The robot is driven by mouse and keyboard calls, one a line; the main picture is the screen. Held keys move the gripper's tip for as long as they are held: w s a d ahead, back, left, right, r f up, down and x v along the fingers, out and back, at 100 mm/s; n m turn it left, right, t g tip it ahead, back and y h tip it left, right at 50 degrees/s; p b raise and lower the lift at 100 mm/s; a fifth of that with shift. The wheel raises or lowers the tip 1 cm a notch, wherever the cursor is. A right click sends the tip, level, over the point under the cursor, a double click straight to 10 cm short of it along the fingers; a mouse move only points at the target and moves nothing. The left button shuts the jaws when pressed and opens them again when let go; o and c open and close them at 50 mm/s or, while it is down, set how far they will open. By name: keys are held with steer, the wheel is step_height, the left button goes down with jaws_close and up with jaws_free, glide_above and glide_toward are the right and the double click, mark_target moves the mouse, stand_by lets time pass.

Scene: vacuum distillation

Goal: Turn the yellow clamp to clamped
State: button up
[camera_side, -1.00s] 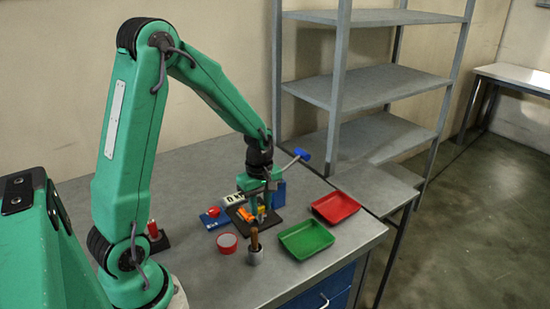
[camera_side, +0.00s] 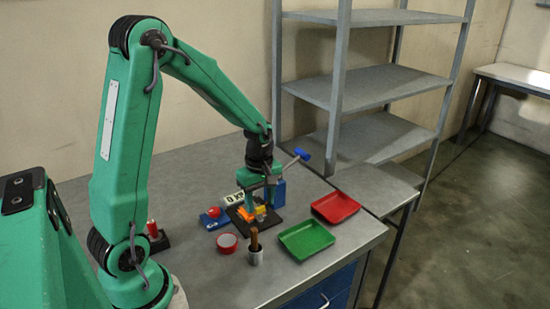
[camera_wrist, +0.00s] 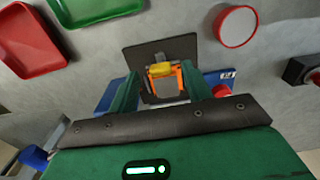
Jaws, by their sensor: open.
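The yellow clamp (camera_wrist: 160,69) sits at the top of an orange frame (camera_wrist: 177,76) on a dark base plate (camera_wrist: 130,53). In the side view the yellow clamp (camera_side: 260,210) is small and partly hidden by my gripper. My gripper (camera_wrist: 162,90) is open, with one green finger on each side of the orange frame in the wrist view. No hold on the clamp is visible. In the side view my gripper (camera_side: 262,200) points down over the base plate. Whether a finger touches the clamp I cannot tell.
A green tray (camera_side: 306,240) and a red tray (camera_side: 335,207) lie to the right. A red-rimmed round dish (camera_side: 227,243) and a cup with a brown-handled tool (camera_side: 255,256) stand in front. A blue block with a red knob (camera_side: 213,213) is to the left. A blue-ended handle (camera_side: 302,154) rises behind.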

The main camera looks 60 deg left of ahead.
mark_target(261, 208)
steer(key=shift+r, duration=3.15)
steer(key=s+d+r+m+t, duration=0.5)
steer(key=s+d+r+m, duration=0.5)
steer(key=m, duration=0.8)
steer(key=shift+s+d+r+t, duration=0.3)
steer(key=shift+s+r, duration=0.45)
steer(key=shift+s, duration=0.55)
steer(key=shift+o, duration=0.3)
steer(key=shift+a, duration=0.1)
